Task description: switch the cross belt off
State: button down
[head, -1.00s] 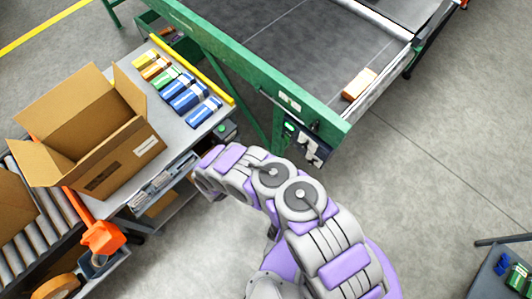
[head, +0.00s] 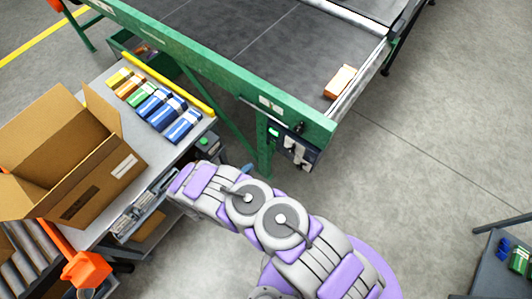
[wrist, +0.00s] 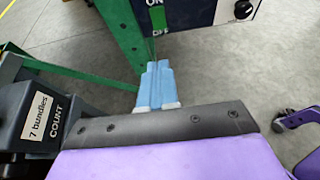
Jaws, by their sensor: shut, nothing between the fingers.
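The cross belt (head: 270,50) is a dark grey belt in a green frame in the head view. A dark control box (head: 297,152) with a green part and pale parts hangs at the frame's near corner. In the wrist view the box (wrist: 200,10) is at the top, with a green switch (wrist: 158,18) marked "ON" above and partly hidden lettering below. My gripper (wrist: 155,66) has light blue fingers that are shut and empty, pointing toward the switch from below. Contact cannot be told. In the head view only a blue tip (head: 247,168) shows beyond my arm.
A grey table (head: 100,95) at left holds an open carton (head: 60,150) and several small coloured boxes. A black counter box (wrist: 40,115) labelled "7 bundles COUNT" is close at left in the wrist view.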

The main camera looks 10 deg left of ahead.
jog(key=b, duration=0.4)
send_near(271, 147)
jog(key=f+x, duration=0.1)
jog(key=x, duration=0.4)
jog(key=shift+w+d, duration=0.35)
jog(key=shift+w, duration=0.25)
